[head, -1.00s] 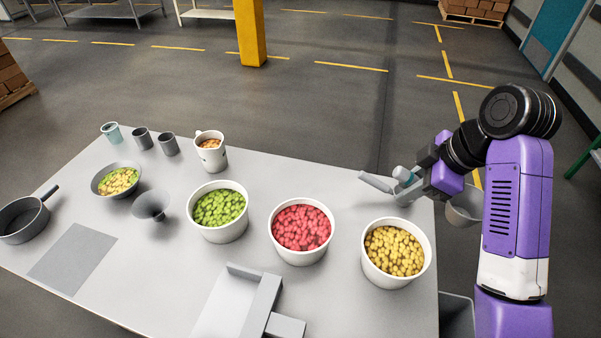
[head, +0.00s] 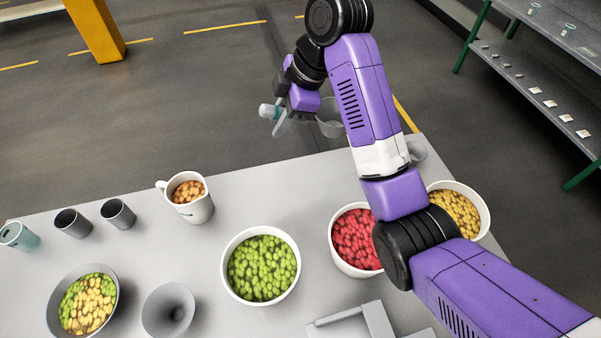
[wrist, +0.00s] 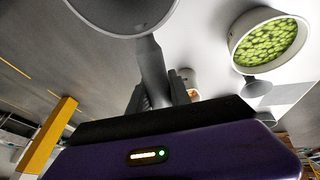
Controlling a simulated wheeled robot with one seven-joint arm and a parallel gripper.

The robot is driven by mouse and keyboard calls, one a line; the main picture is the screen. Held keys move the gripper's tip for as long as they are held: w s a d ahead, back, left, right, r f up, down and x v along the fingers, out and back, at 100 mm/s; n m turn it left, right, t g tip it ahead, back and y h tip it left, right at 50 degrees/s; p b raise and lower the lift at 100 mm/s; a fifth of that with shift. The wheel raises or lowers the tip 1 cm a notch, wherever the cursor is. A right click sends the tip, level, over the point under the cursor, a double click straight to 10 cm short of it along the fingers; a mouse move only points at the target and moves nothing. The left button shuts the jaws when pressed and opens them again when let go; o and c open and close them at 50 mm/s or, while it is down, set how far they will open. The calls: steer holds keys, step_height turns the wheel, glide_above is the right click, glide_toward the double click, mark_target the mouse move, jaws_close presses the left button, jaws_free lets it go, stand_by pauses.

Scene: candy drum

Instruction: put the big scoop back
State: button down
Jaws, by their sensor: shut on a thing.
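My gripper (head: 283,108) is shut on the handle of a grey scoop, held up near the table's far edge in the head view. The scoop's round bowl (head: 330,118) shows right of the gripper, partly behind my arm. In the wrist view the scoop's handle (wrist: 152,70) runs up from between the fingers to its large bowl (wrist: 122,12), cut off by the top edge.
Tubs of green (head: 262,266), red (head: 354,240) and yellow candy (head: 458,212) stand on the table. A white mug (head: 187,199), grey cups (head: 118,214), a funnel (head: 168,311) and a bowl (head: 84,302) are left. A grey cup-like item (head: 417,151) sits at the far right corner.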

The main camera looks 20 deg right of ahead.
step_height(320, 180, down, 20)
steer(key=shift+a+r+p, duration=0.1)
steer(key=shift+p, duration=0.65)
steer(key=c, duration=1.2)
jaws_free()
steer(key=b+v, duration=0.1)
steer(key=v, duration=1.1)
